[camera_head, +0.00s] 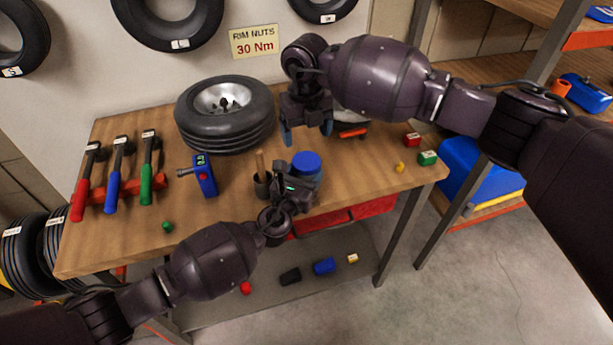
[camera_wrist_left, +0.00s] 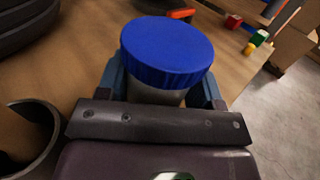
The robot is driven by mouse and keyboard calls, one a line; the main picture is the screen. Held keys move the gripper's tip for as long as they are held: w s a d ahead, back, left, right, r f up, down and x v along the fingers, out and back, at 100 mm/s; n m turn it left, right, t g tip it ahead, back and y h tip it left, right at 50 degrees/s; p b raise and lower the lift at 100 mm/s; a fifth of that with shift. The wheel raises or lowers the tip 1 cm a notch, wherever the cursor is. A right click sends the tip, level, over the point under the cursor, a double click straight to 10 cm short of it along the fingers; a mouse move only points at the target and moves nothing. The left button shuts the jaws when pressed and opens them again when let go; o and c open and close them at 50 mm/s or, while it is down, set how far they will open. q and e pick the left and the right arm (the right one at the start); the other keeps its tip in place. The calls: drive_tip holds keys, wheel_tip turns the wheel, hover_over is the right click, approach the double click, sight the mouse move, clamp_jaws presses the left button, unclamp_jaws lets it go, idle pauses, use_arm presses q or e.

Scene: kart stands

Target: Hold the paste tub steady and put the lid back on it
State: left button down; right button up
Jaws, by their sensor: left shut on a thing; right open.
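The paste tub (camera_wrist_left: 155,96) is a pale cylinder standing on the workbench near its front edge. The blue lid (camera_head: 307,162) sits on top of the tub and looks level; it also shows in the left wrist view (camera_wrist_left: 167,48). I cannot tell whether it is fully seated. My left gripper (camera_head: 300,181) is shut around the tub's body, one finger on each side, below the lid. My right gripper (camera_head: 307,133) is open and empty, fingers pointing down, behind and above the tub. My left gripper hides most of the tub in the head view.
A dark cup with a wooden handle (camera_head: 261,184) stands just left of the tub. A wheel (camera_head: 224,112) lies behind it. A blue-and-black device (camera_head: 205,178) and three hammers (camera_head: 118,180) lie farther left. Small blocks (camera_head: 427,158) lie at right. An orange-tipped thing (camera_head: 352,133) is partly hidden behind my right gripper.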

drive_tip(key=n, duration=0.4)
drive_tip(key=shift+n, duration=0.3)
drive_tip(key=n, duration=1.2)
drive_tip(key=shift+n, duration=0.3)
drive_tip(key=n, duration=0.8)
drive_tip(key=shift+n, duration=0.3)
drive_tip(key=n, duration=0.9)
